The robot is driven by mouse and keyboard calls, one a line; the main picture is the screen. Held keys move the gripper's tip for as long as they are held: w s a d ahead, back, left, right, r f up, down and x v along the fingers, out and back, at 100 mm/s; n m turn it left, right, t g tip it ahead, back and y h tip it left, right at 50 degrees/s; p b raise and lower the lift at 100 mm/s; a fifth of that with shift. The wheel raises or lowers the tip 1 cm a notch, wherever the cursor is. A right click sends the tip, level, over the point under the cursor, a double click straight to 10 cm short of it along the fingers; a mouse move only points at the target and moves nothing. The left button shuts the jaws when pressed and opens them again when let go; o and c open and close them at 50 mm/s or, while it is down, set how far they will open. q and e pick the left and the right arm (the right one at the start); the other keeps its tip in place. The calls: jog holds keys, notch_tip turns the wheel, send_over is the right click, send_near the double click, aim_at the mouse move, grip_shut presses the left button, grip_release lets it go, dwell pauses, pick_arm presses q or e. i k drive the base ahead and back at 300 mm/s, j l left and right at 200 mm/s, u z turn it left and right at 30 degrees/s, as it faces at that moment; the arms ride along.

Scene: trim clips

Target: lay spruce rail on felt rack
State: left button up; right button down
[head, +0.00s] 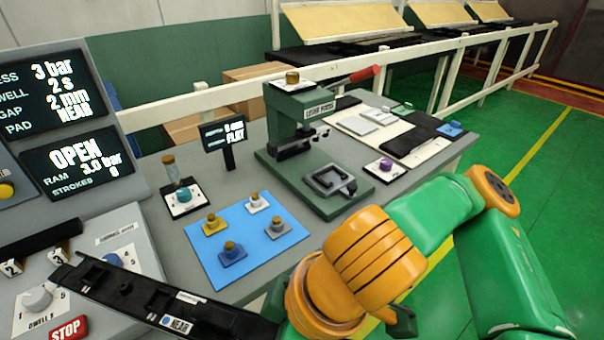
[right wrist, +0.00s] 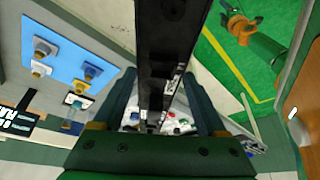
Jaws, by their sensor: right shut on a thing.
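A long black rail (head: 135,296) with small white labels, one reading NEAR with a blue dot, lies across the lower left of the head view, above the control panel. I take it for the spruce rail. It also runs lengthwise through the right wrist view (right wrist: 160,50). My right gripper (right wrist: 160,78) is shut on it, the rail between its two fingers. In the head view my orange wrist hides most of that gripper. I cannot tell for sure which thing is the felt rack. My left gripper (right wrist: 240,20) seems to show small over the green floor; its jaws are unclear.
A green press (head: 296,110) with a red-tipped lever stands mid-table. A blue mat (head: 262,232) holds several knobbed clips. A white board (head: 374,130) with grey pieces and a black pad (head: 420,138) lies at the right. The control panel (head: 75,225) fills the left.

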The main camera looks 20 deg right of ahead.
aim_at(391, 119)
jog(key=i+l+u, duration=0.1)
jog(key=l, duration=0.65)
jog(key=i+l+u, duration=0.1)
jog(key=l, duration=0.65)
jog(key=i+l+u, duration=0.1)
jog(key=l, duration=0.65)
jog(key=i+l+u, duration=0.1)
jog(key=l, duration=0.7)
jog(key=i+l, duration=0.25)
jog(key=l, duration=0.15)
jog(key=i+l+u, duration=0.1)
jog(key=i+l, duration=0.45)
jog(key=l, duration=0.25)
